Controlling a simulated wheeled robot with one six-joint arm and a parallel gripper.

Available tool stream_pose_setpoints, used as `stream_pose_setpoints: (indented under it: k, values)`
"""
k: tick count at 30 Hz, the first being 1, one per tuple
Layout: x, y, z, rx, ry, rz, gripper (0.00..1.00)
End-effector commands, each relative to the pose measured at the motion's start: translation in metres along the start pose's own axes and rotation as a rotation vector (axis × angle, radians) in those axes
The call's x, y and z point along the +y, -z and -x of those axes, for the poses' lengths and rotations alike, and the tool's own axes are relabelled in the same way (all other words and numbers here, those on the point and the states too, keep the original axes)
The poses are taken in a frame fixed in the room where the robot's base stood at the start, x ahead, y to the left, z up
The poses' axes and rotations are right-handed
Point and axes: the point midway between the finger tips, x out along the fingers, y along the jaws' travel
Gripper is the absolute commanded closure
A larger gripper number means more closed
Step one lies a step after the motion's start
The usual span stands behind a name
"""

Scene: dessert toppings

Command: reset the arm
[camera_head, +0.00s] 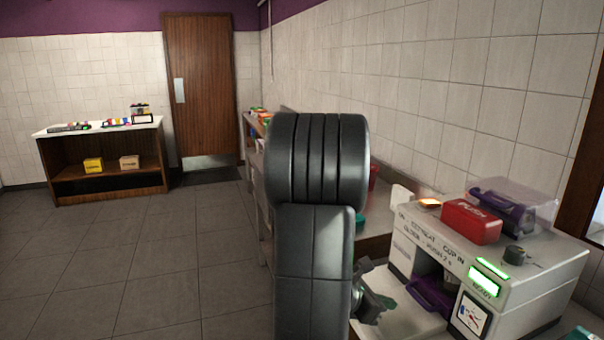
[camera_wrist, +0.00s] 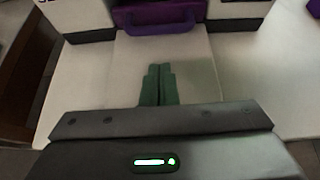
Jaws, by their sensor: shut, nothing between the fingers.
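My gripper (camera_wrist: 158,84) is shut and empty in the wrist view. Its two green fingers lie together over a pale, flat surface in front of a purple handle (camera_wrist: 160,24). In the head view my arm stands upright in the middle and hides much of the counter behind it. Part of my gripper shows low beside the arm, left of the white machine (camera_head: 480,262), but its fingertips are hard to make out there.
The white machine has a red push button (camera_head: 470,222), a green lit screen (camera_head: 483,283) and a purple part on top. A counter runs along the right wall. A wooden shelf unit (camera_head: 105,165) stands far left near a brown door (camera_head: 202,90). The tiled floor at left is clear.

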Motion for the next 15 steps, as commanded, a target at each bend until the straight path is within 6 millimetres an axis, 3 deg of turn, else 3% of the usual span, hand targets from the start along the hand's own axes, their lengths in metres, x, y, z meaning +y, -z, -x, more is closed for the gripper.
stream_pose_setpoints:
  k: [15]
  values:
    - [0.001, 0.004, 0.062, -0.001, -0.005, 0.001, 1.00]
